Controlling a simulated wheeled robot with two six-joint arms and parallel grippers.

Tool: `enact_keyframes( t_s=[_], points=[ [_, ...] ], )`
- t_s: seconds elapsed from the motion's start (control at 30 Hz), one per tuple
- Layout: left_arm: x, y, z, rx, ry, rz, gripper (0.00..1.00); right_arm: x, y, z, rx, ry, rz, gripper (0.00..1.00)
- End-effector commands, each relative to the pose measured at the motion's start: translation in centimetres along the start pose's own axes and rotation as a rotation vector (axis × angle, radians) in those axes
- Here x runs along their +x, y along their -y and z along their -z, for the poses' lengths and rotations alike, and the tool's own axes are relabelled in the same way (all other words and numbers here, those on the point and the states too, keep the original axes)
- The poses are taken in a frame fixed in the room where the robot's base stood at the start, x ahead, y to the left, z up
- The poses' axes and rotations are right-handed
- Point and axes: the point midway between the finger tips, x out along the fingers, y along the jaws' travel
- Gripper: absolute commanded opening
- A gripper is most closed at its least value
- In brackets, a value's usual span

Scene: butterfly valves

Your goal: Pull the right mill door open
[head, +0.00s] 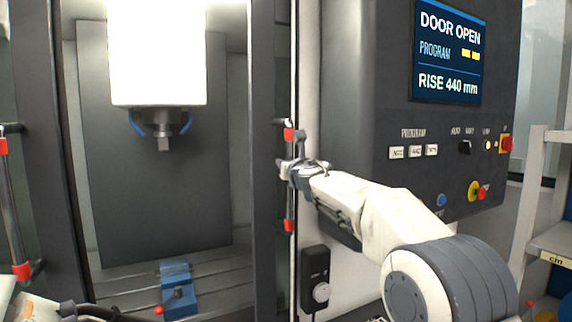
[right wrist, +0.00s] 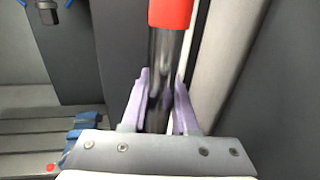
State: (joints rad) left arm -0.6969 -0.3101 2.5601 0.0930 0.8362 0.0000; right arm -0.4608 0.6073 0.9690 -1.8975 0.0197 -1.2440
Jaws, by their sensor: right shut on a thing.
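The right mill door (head: 268,60) is a dark, narrow-looking panel at the right side of a wide opening into the mill. Its handle (head: 289,205) is a dark upright bar with red ends. In the right wrist view the bar (right wrist: 160,60) runs between the two purple fingers. My right gripper (head: 291,171) is shut around the bar at about mid-height; it also shows in the right wrist view (right wrist: 159,105). Part of my left arm shows at the bottom left of the head view, and its fingers cannot be made out.
The left door handle (head: 15,205) stands at the far left. Inside the mill are a spindle (head: 163,140) and a blue vise (head: 178,285) on the slotted bed. The control panel (head: 447,50) at right reads "DOOR OPEN". A shelf (head: 550,240) stands at the far right.

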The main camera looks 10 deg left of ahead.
Motion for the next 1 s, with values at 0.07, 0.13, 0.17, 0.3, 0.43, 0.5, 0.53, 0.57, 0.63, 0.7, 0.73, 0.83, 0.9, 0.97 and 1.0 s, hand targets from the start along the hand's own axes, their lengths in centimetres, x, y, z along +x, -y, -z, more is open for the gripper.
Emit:
enact_keyframes(
  t_s=[0.07, 0.13, 0.17, 0.3, 0.43, 0.5, 0.53, 0.57, 0.63, 0.7, 0.73, 0.83, 0.9, 0.97, 1.0],
  points=[
    [0.0, 0.0, 0.0, 0.0, 0.0, 0.0, 0.5, 0.0, -0.2, 0.0, 0.0, -0.001, -0.004, 0.31],
    [0.0, 0.0, 0.0, 0.0, 0.0, 0.0, 0.5, 0.0, -0.2, 0.0, -0.001, -0.001, -0.004, 0.57],
    [0.0, 0.0, 0.0, 0.0, 0.0, 0.0, 0.5, 0.0, -0.2, 0.0, -0.001, -0.001, -0.004, 0.57],
    [0.0, 0.0, 0.0, 0.0, 0.0, 0.0, 0.5, -0.1, -0.1, 0.0, 0.0, -0.001, -0.001, 0.57],
    [0.0, 0.0, 0.0, 0.0, 0.0, 0.0, 0.5, -0.1, 0.0, 0.0, 0.0, -0.001, 0.0, 0.57],
    [0.0, 0.0, 0.0, 0.0, 0.0, 0.0, 0.5, -0.1, 0.1, 0.0, 0.0, -0.001, 0.001, 0.57],
    [0.0, 0.0, 0.0, 0.0, 0.0, 0.0, 0.5, -0.1, 0.1, 0.0, 0.0, -0.001, 0.001, 0.57],
    [0.0, 0.0, 0.0, 0.0, 0.0, 0.0, 0.5, -0.1, 0.1, 0.0, 0.0, -0.001, 0.001, 0.57],
    [0.0, 0.0, 0.0, 0.0, 0.0, 0.0, 0.5, -0.1, 0.1, 0.0, 0.0, -0.001, 0.002, 0.57],
    [0.0, 0.0, 0.0, 0.0, 0.0, 0.0, 0.5, -0.1, 0.1, 0.0, 0.0, -0.001, 0.002, 0.57],
    [0.0, 0.0, 0.0, 0.0, 0.0, 0.0, 0.5, -0.1, 0.1, 0.0, 0.0, -0.001, 0.002, 0.57],
    [0.0, 0.0, 0.0, 0.0, 0.0, 0.0, 0.5, -0.1, 0.0, 0.1, -0.001, -0.001, 0.003, 0.57],
    [0.1, 0.0, 0.0, 0.0, 0.0, 0.0, 0.5, -0.3, -0.2, 0.1, -0.002, -0.001, 0.005, 0.57],
    [0.2, 0.0, 0.0, 0.0, 0.0, 0.0, 0.5, -0.6, -0.6, 0.1, -0.001, -0.001, 0.009, 0.57],
    [0.2, 0.0, 0.0, 0.0, 0.0, 0.0, 0.5, -0.9, -0.9, 0.0, -0.001, 0.0, 0.012, 0.57]
  ],
)
